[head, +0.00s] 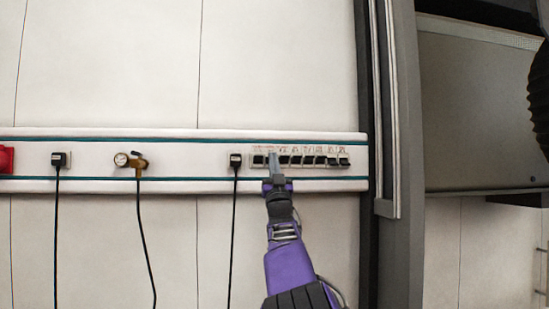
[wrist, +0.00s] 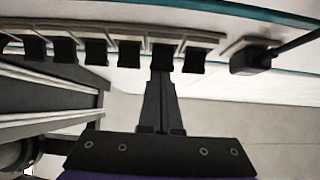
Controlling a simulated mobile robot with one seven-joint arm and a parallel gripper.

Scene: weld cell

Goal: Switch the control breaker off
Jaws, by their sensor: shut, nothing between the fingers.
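A row of several black breaker toggles (head: 308,160) sits in a pale strip on the wall rail, with small labels above that are too small to read. I cannot tell which one is the control breaker. My gripper (head: 272,157) is shut and empty, its fingertips at the second toggle from the left, which they mostly hide. In the wrist view the closed fingers (wrist: 160,78) point at the second toggle (wrist: 161,57) from the right end, beside the end toggle (wrist: 194,61). The tips touch it or are very close; I cannot tell which.
A black plug (head: 235,160) with a hanging cable is just left of the breakers; it also shows in the wrist view (wrist: 250,60). A brass valve with gauge (head: 130,161), another plug (head: 59,159) and a red fitting (head: 6,159) are farther left. A dark post (head: 395,150) stands right.

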